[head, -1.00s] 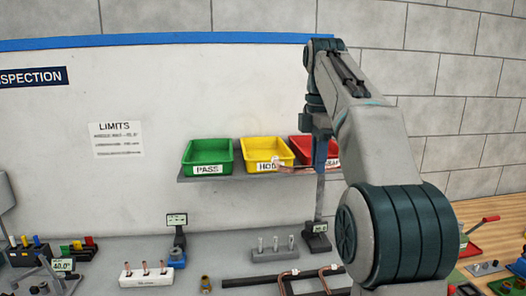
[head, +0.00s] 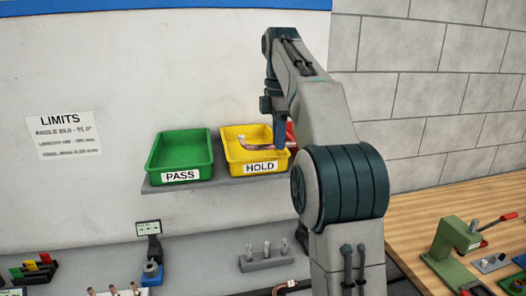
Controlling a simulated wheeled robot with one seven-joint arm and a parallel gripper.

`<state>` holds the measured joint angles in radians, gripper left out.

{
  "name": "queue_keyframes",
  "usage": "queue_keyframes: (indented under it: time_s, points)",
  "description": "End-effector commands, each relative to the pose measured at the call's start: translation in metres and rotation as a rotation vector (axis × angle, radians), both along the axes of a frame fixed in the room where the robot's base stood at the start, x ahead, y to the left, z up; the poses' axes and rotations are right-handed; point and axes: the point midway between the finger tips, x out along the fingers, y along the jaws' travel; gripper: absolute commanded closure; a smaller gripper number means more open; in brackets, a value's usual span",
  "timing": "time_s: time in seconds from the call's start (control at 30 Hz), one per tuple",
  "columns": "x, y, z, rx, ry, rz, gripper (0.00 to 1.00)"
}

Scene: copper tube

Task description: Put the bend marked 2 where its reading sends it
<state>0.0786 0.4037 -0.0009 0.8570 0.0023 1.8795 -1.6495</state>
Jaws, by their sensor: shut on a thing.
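A copper bend (head: 258,149) is in my gripper (head: 280,142), in front of or over the yellow HOLD bin (head: 233,165). Its curved end points left across the bin's opening. I cannot tell its exact height over the bin, and no number on it is readable. My gripper is shut on the bend near the bin's right side; my arm partly hides the fingers. The green PASS bin (head: 152,168) stands left of HOLD. The red bin (head: 291,134) on the right is mostly hidden behind my arm, label included.
The bins stand on a grey shelf (head: 215,183) against the wall. A LIMITS sheet (head: 64,136) hangs at left, its small print hard to read. Below are a gauge with a display (head: 149,229) and a grey peg block (head: 266,262). A wooden bench (head: 420,215) is at right.

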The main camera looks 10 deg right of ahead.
Motion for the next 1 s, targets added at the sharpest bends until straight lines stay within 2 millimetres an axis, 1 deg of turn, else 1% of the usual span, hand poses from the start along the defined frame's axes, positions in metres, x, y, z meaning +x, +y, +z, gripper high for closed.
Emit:
queue_keyframes:
  time_s: [0.03, 0.1, 0.2, 0.3, 0.47, 0.8, 1.0]
  points:
    - [0.012, 0.005, -0.005, 0.000, 0.004, 0.003, 1.00]
    - [0.027, 0.009, -0.014, 0.000, 0.003, 0.003, 1.00]
    - [0.044, 0.014, -0.024, 0.000, 0.001, 0.001, 1.00]
    - [0.053, 0.017, -0.032, 0.000, 0.001, 0.001, 1.00]
    - [0.058, 0.019, -0.039, 0.000, -0.001, 0.001, 1.00]
    - [0.058, 0.018, -0.072, 0.000, 0.000, 0.000, 1.00]
    - [0.058, 0.018, -0.076, 0.000, -0.001, -0.001, 1.00]
